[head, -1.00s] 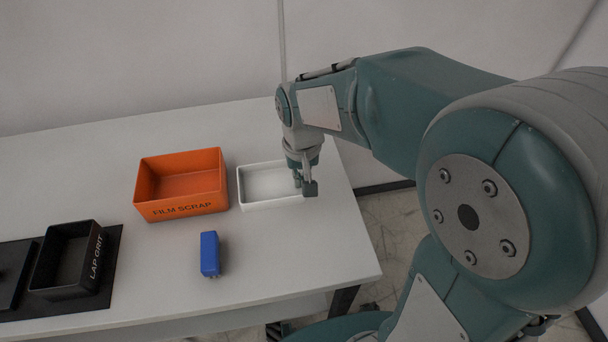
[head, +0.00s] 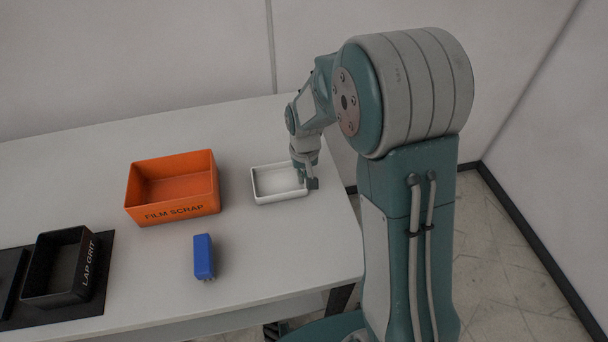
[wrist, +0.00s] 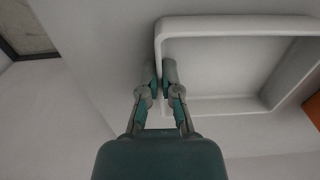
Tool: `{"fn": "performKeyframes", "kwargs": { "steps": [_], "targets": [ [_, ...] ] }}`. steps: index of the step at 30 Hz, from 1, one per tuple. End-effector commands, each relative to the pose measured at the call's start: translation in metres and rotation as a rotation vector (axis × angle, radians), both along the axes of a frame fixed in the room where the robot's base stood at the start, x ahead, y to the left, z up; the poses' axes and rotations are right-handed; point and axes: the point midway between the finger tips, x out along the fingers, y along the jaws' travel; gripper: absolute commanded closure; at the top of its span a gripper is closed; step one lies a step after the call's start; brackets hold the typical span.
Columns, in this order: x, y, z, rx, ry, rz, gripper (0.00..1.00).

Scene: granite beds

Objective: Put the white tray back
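The white tray (head: 279,198) is a shallow rectangular tray at the right end of the table, right of the orange bin and apart from it. It looks level and empty. My gripper (head: 306,183) is at its right side, pointing down. In the wrist view my gripper (wrist: 160,72) has one finger inside the white tray (wrist: 225,25) and one outside, closed on its short wall. Whether the tray's underside touches the table cannot be told for sure. Part of its right wall is hidden behind the gripper in the head view.
The orange FILM SCRAP bin (head: 172,209) stands left of the tray. A blue block (head: 203,257) stands in front of it. The black LAP GRIT bin (head: 52,294) is on a dark mat (head: 105,262) at the left. The table's right edge (head: 352,215) is close to the gripper.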

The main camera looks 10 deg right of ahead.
Motion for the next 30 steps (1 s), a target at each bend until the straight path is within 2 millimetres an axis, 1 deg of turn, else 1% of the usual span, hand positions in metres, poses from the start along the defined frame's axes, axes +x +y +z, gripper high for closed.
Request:
{"fn": "performKeyframes", "kwargs": {
  "steps": [8, 9, 10, 11, 20, 23, 26, 30],
  "targets": [
    [0.0, 0.0, -0.001, 0.0, -0.001, 0.0, 1.0],
    [0.0, 0.0, -0.001, 0.0, -0.002, 0.0, 0.78],
    [0.0, 0.0, -0.001, 0.0, -0.002, 0.0, 0.64],
    [0.0, 0.0, -0.001, 0.0, -0.002, 0.0, 0.57],
    [0.0, 0.0, -0.001, 0.0, -0.002, 0.0, 0.57],
    [0.0, 0.0, 0.002, 0.0, -0.003, 0.0, 0.57],
    [0.001, 0.0, 0.013, 0.0, -0.006, 0.0, 0.57],
    [0.001, 0.0, 0.04, 0.0, -0.008, 0.0, 0.57]
  ]
}}
